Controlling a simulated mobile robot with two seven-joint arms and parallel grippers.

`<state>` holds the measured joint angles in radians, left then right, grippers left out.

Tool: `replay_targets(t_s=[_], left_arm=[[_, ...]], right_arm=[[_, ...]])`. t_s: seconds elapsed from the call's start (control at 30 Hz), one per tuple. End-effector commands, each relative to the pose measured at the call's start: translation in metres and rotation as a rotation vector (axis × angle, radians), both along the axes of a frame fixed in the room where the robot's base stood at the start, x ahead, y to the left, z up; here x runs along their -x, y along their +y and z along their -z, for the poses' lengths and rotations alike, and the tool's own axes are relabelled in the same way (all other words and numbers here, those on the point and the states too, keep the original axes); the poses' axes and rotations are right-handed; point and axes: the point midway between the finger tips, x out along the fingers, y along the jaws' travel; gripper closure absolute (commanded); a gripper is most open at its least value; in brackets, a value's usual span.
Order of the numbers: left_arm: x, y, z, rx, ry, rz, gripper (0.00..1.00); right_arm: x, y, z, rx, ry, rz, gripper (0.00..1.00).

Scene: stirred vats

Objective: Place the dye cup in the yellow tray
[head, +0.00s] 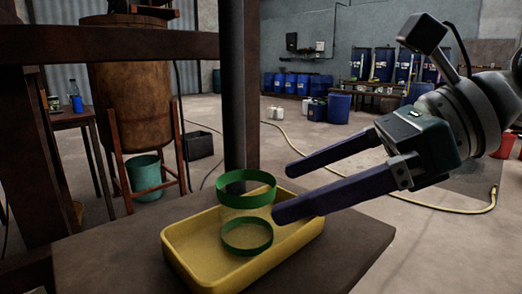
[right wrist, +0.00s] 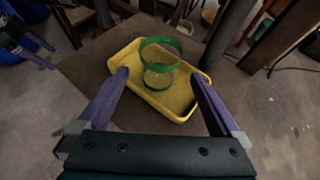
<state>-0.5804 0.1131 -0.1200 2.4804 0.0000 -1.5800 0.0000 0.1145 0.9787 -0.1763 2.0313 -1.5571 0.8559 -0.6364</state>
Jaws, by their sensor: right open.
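The dye cup (head: 246,207) is clear with a green band at its rim and another at its base. It stands upright inside the yellow tray (head: 185,262) on a dark tabletop. My right gripper (head: 281,191) is open, its two purple fingers pointing left toward the cup. In the right wrist view the cup (right wrist: 158,68) shows beyond and between the spread fingertips (right wrist: 158,76), with clear space on each side. The tray (right wrist: 123,58) also shows there. My left gripper is not in the head view.
A dark post (head: 238,100) rises just behind the tray, and a dark beam (head: 110,45) crosses at upper left. A rusty vat (head: 130,95) stands behind, with a teal bucket (head: 145,177) beneath it. The tabletop (head: 345,235) right of the tray is bare.

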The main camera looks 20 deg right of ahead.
Motion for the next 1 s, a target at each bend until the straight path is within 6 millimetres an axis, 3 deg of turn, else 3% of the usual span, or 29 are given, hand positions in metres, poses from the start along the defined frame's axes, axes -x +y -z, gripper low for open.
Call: replay_targets(t_s=[0.1,0.4,1.0], left_arm=[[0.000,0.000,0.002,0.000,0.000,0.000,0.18],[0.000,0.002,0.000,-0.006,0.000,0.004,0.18],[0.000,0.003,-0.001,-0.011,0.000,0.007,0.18]], right_arm=[[0.014,-0.019,-0.009,0.006,0.004,0.000,0.00],[0.031,-0.045,-0.030,-0.001,0.002,0.000,0.00],[0.037,-0.053,-0.036,-0.001,-0.001,-0.001,0.00]])
